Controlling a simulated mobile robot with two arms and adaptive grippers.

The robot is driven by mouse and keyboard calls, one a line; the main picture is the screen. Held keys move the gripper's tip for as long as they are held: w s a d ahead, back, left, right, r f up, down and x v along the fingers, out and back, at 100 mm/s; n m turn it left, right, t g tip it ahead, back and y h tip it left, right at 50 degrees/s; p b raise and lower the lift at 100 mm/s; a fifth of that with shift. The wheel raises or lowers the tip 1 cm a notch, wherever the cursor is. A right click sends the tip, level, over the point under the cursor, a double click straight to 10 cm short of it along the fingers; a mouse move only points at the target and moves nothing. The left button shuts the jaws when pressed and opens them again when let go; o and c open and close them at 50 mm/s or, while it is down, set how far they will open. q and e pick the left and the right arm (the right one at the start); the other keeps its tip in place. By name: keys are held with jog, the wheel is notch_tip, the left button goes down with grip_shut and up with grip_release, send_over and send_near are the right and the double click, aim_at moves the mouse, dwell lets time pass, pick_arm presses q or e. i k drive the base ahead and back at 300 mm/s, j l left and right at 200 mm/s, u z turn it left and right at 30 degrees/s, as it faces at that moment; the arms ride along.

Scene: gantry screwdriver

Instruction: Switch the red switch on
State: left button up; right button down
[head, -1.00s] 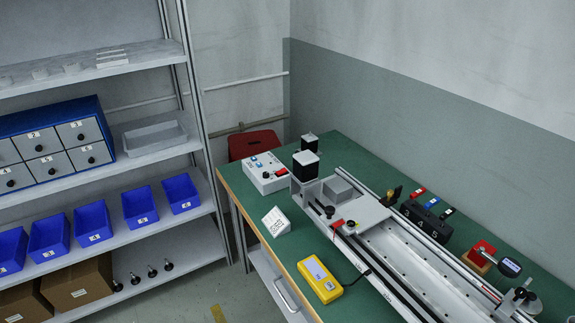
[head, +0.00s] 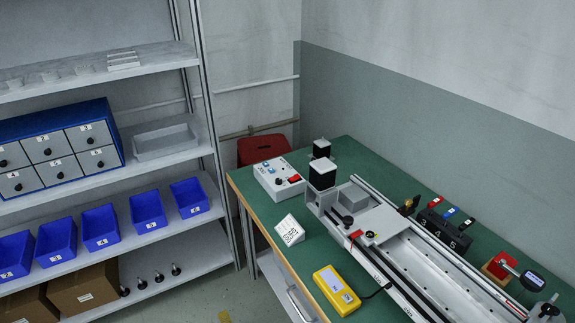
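The red switch (head: 295,179) sits on the right part of the top face of a white control box (head: 279,181). The box stands at the far left corner of the green workbench. A blue button and several small dark knobs also show on the box. The switch is too small to tell which way it is set. Neither of my grippers is in view.
A shelf with blue bins (head: 101,228) stands at left. Floor shows between shelf and bench.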

aim_at(293, 178)
jog(key=i+j+u, duration=0.15)
jog(key=i+j, duration=0.35)
jog(key=i+j+u, duration=0.15)
jog(key=i+j, duration=0.25)
jog(key=i, duration=0.35)
